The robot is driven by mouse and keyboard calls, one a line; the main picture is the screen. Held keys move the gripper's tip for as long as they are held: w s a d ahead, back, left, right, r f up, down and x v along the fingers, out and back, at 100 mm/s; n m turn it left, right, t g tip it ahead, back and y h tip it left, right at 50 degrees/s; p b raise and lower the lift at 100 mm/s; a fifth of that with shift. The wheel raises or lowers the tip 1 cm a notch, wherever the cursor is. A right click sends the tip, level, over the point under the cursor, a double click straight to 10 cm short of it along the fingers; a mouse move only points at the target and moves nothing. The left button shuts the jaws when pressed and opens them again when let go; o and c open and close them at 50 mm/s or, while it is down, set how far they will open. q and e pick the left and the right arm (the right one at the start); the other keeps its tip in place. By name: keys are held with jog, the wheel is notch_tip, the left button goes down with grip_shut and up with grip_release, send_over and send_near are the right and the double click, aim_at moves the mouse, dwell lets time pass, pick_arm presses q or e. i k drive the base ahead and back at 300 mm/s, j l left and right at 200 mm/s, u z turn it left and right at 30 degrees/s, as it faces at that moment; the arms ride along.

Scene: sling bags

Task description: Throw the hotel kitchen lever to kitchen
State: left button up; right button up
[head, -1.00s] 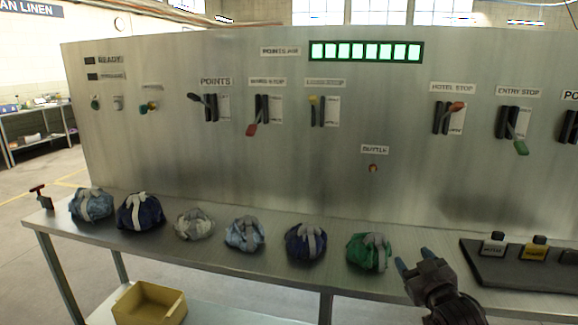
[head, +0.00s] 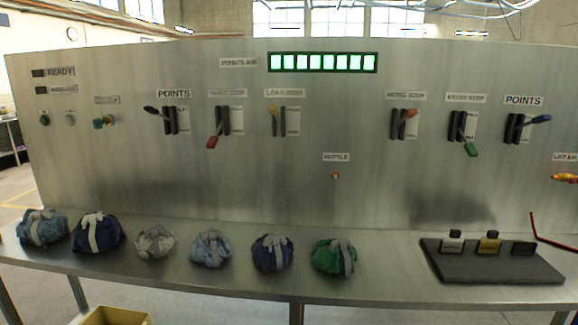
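A lever with a blue handle (head: 540,119) sits under a right-hand "POINTS" label (head: 524,100); its handle points right and slightly up. Another lever, with a dark handle (head: 152,109), sits under a left-hand "POINTS" label (head: 174,93) and points up and left. A lever with an orange-red handle (head: 410,113) sits under a label that seems to read "HOTEL STOP" (head: 406,96). The small plates beside the levers are too blurred to read, so I cannot tell which is marked hotel and kitchen. Neither gripper is in view.
A steel bench (head: 200,279) runs along the upright panel (head: 250,185), with several tied bags (head: 272,253) on it. A dark block (head: 490,264) with small labelled pieces stands at right. A thin red bent object (head: 533,226) is at the right edge. A yellow bin (head: 112,317) is below.

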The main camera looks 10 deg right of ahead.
aim_at(543, 118)
jog(key=z, duration=1.55)
jog(key=u, duration=0.25)
jog(key=i+l+u, duration=0.2)
jog(key=u, duration=0.25)
jog(key=i+l+u, duration=0.1)
jog(key=l+u, duration=0.2)
jog(key=u, duration=0.15)
jog(key=i+l+u, duration=0.15)
jog(key=l, duration=0.25)
jog(key=l+u, duration=0.15)
jog(key=l, duration=0.25)
jog(key=i+l, duration=0.1)
jog(key=l, duration=0.35)
jog(key=i+l, duration=0.15)
jog(key=l, duration=0.3)
jog(key=i+l+u, duration=0.1)
jog(key=l, duration=0.35)
